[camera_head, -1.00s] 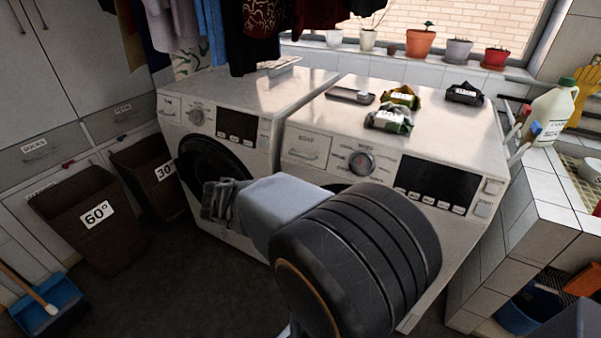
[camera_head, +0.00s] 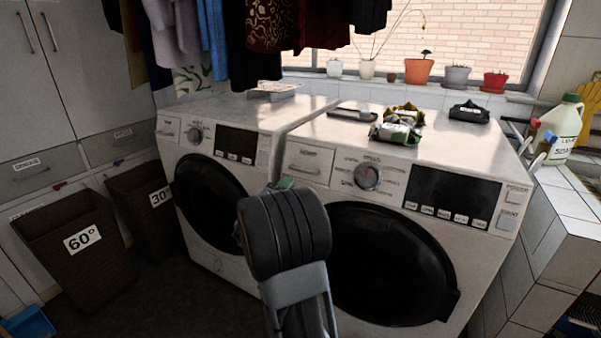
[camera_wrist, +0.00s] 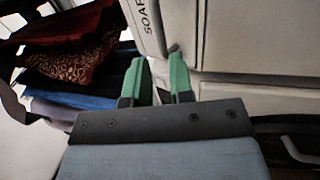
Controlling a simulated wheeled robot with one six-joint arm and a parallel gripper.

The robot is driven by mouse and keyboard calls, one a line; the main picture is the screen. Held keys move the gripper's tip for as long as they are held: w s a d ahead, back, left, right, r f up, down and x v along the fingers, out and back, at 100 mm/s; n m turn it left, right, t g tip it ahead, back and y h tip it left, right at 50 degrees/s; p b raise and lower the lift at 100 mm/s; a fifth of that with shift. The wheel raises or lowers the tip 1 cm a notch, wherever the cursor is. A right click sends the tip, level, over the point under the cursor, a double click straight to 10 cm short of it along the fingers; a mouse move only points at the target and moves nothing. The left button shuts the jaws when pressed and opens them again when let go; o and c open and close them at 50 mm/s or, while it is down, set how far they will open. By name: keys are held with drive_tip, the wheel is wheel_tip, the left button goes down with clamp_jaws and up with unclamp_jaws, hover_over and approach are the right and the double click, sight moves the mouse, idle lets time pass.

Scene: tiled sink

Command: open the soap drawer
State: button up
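The soap drawer (camera_head: 310,162) is at the upper left of the right white machine's front, and its face looks flush with the panel. Its handle (camera_head: 304,170) is a bar low on that face. In the wrist view the drawer front (camera_wrist: 158,18) shows turned sideways, with the word SOAP along it. My gripper (camera_wrist: 157,78) has two green fingers with a gap between them, close to the drawer. A small dark end, perhaps of the handle (camera_wrist: 174,47), shows by the right fingertip; contact is unclear. In the head view my wrist hides most of the gripper (camera_head: 287,183).
A knob (camera_head: 367,177) and a dark display (camera_head: 452,190) lie right of the drawer. The round black door (camera_head: 390,265) is below. Another machine (camera_head: 215,150) stands at left, with laundry baskets (camera_head: 75,250) beyond. Wrapped packets (camera_head: 396,132) lie on top.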

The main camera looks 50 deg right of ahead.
sight(301, 170)
drive_tip(key=x, duration=0.8)
drive_tip(key=shift+d, duration=0.15)
drive_tip(key=shift+c, duration=0.3)
clamp_jaws()
